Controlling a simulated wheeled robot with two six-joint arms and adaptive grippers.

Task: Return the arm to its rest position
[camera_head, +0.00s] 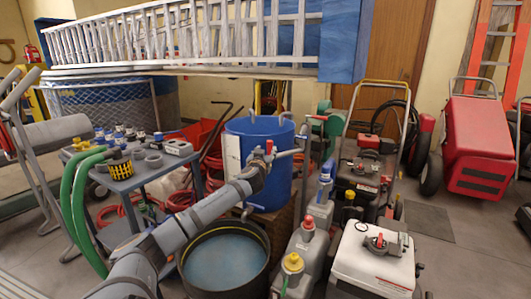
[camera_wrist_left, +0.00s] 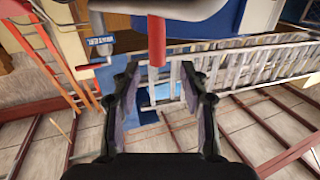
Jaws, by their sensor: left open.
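My left arm comes in from the lower left in the head view, and my left gripper (camera_head: 259,166) is at its end, in front of the blue barrel (camera_head: 240,140). In the left wrist view the two fingers of my left gripper (camera_wrist_left: 160,78) are spread apart with nothing between them. A red handle (camera_wrist_left: 157,40) on a pale pipe lies just beyond the fingertips. In the head view the red handle (camera_head: 269,147) shows by the barrel's front right; I cannot tell whether it touches the gripper. My right gripper is not in view.
A dark round tub of water (camera_head: 265,255) stands below the arm. A grey cart (camera_head: 135,182) with bottles and green hoses is at left. Grey cans with coloured caps (camera_head: 300,250) and a white-topped machine (camera_head: 370,265) stand right. A ladder (camera_head: 200,35) lies across the back.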

